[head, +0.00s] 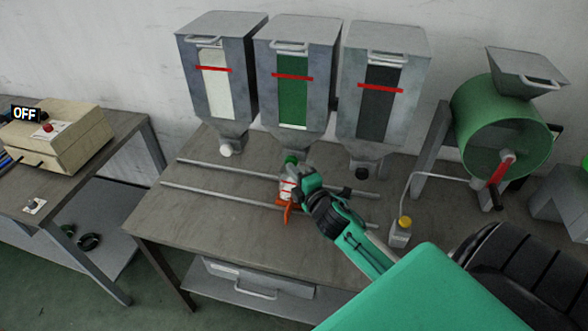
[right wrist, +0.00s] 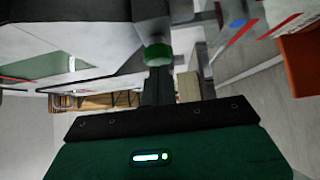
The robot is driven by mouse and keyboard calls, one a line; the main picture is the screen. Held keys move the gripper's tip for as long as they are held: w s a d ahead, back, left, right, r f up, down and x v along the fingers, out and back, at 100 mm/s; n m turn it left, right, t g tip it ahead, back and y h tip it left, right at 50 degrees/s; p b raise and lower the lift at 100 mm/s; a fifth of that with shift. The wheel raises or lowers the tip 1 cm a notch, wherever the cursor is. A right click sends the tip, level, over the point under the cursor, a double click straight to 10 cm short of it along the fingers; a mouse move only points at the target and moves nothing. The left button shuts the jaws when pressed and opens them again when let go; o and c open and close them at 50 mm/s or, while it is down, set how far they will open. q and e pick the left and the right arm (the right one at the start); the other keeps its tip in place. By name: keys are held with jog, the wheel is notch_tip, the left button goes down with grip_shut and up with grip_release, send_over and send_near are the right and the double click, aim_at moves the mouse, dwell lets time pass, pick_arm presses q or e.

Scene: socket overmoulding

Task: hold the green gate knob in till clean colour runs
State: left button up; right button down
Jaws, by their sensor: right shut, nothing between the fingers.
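The green gate knob (head: 291,159) sticks out at the foot of the middle hopper (head: 297,90), whose window shows green material. In the right wrist view the knob (right wrist: 158,52) is straight ahead of my fingers. My right gripper (head: 299,172) is shut and empty, its dark fingertips (right wrist: 158,72) right at the knob's lower front. I cannot tell whether they press it or stop just short. A white and red container (head: 288,188) with an orange part (head: 285,213) sits beneath the knob, partly behind my gripper. My left gripper is not in view.
Hoppers with a white knob (head: 226,150) and a dark knob (head: 361,174) stand either side. Two rails (head: 220,195) cross the bench. A beige box (head: 60,140) reading OFF is at left.

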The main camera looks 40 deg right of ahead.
jog(key=shift+w+d+r, duration=0.1)
jog(key=shift+w+d, duration=0.55)
jog(key=shift+d, duration=0.1)
jog(key=shift+d+r, duration=0.1)
jog(key=shift+r, duration=0.1)
dwell(1.6)
